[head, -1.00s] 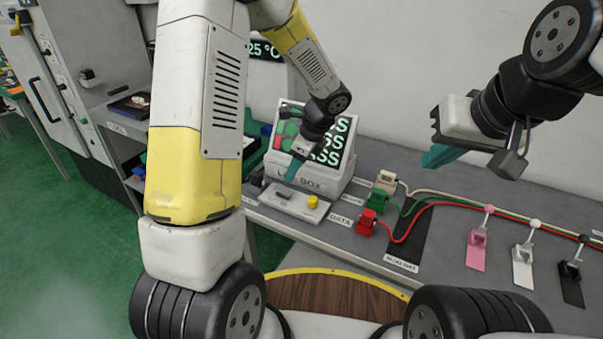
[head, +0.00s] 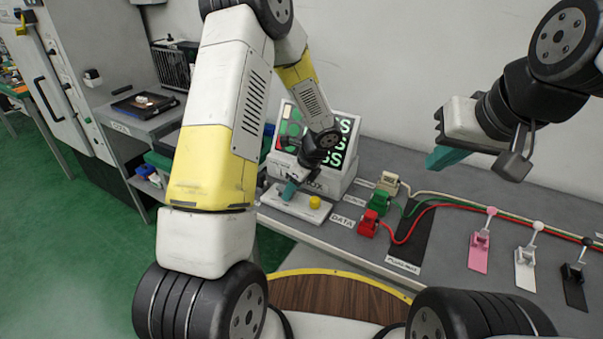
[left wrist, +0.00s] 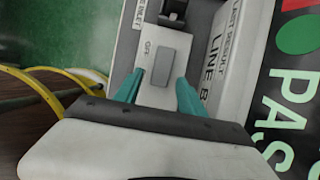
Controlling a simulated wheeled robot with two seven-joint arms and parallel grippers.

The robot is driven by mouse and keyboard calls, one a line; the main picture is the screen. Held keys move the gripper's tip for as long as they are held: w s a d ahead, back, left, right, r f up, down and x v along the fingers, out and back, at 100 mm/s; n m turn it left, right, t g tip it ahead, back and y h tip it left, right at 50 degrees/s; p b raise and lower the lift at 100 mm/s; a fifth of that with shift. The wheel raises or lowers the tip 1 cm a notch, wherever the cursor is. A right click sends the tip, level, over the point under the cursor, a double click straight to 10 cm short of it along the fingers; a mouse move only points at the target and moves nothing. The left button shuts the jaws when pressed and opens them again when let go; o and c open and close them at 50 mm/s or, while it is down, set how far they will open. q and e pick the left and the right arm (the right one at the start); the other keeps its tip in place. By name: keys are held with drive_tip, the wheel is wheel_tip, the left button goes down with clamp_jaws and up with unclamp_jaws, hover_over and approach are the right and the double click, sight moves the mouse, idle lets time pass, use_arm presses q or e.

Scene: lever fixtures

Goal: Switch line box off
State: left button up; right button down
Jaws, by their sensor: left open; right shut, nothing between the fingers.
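The line box (head: 340,183) stands on the grey bench, with a tilted screen (head: 343,136) showing green text. In front of it lies a white plate (head: 322,213) with a yellow knob (head: 315,202). My left gripper (head: 290,190) is open, low over the plate's left part, hiding the switch there in the head view. In the left wrist view, the teal fingertips (left wrist: 160,92) stand either side of a grey block (left wrist: 171,75) beside an "OFF" label (left wrist: 147,50). Contact cannot be told. A dark bracket (left wrist: 174,12) shows beyond. My right gripper (head: 440,158) is shut and empty, above the bench.
Red (head: 368,223), green (head: 380,202) and cream (head: 388,183) plugs with cables sit right of the plate. Pink (head: 479,250), white (head: 525,268) and black (head: 573,285) clip stands are further right. A dark mat (head: 408,240) lies between.

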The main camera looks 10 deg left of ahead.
use_arm(q)
drive_tip(key=shift+c, duration=0.2)
clamp_jaws()
drive_tip(key=shift+w+a+r+g+h, duration=0.15)
drive_tip(key=shift+a+g+h, duration=0.3)
drive_tip(key=shift+h, duration=0.45)
drive_tip(key=shift+w+a+r+g+h, duration=0.15)
drive_tip(key=shift+g+h, duration=0.1)
drive_tip(key=shift+h, duration=0.45)
drive_tip(key=shift+s+a+r+g+h, duration=0.1)
drive_tip(key=shift+r+g+h, duration=0.1)
drive_tip(key=shift+h, duration=0.5)
drive_tip(key=shift+o, duration=0.2)
unclamp_jaws()
